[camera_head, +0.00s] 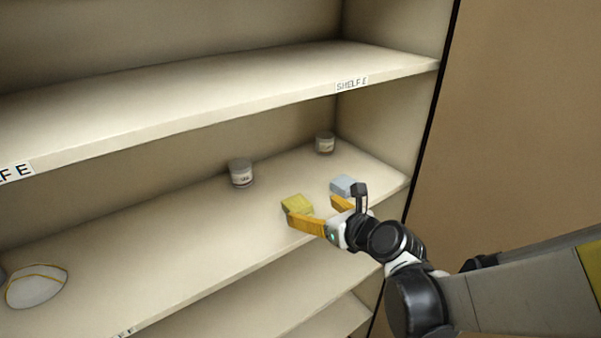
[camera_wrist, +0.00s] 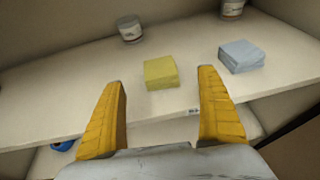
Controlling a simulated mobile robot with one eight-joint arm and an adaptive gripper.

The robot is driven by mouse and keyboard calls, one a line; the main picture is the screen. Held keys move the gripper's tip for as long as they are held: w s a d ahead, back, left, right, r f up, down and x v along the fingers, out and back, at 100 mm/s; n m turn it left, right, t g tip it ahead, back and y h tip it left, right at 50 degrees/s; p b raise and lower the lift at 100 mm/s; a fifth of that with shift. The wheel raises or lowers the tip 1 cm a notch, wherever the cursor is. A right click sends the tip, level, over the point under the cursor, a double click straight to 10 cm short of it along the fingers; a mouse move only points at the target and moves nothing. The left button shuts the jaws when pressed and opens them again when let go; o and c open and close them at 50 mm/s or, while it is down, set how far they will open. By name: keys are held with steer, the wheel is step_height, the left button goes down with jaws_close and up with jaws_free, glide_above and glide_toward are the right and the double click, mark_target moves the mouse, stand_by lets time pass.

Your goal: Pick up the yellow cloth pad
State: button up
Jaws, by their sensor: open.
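The yellow cloth pad (camera_head: 297,204) is a small folded block lying on the middle shelf near its front edge. In the wrist view the yellow cloth pad (camera_wrist: 161,73) lies ahead of my fingertips, between their lines and a little left of centre. My gripper (camera_head: 320,212) has orange-yellow fingers and comes in from the shelf's front right. In the wrist view my gripper (camera_wrist: 162,76) has its two fingers spread wide apart with nothing between them. In the head view the left finger overlaps the pad's lower edge; I cannot tell whether they touch.
A light blue folded pad (camera_wrist: 241,55) lies right of the yellow one. Two lidded jars, one nearer (camera_head: 241,173) and one farther (camera_head: 325,143), stand behind. A white rounded object (camera_head: 36,286) lies at the left. The upper shelf (camera_head: 200,105) overhangs. Shelf left of the pad is clear.

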mark_target(299, 205)
steer(key=x, duration=0.9)
steer(key=shift+f, duration=0.3)
steer(key=shift+s+d+r, duration=0.1)
steer(key=shift+s, duration=0.1)
steer(key=c, duration=1.1)
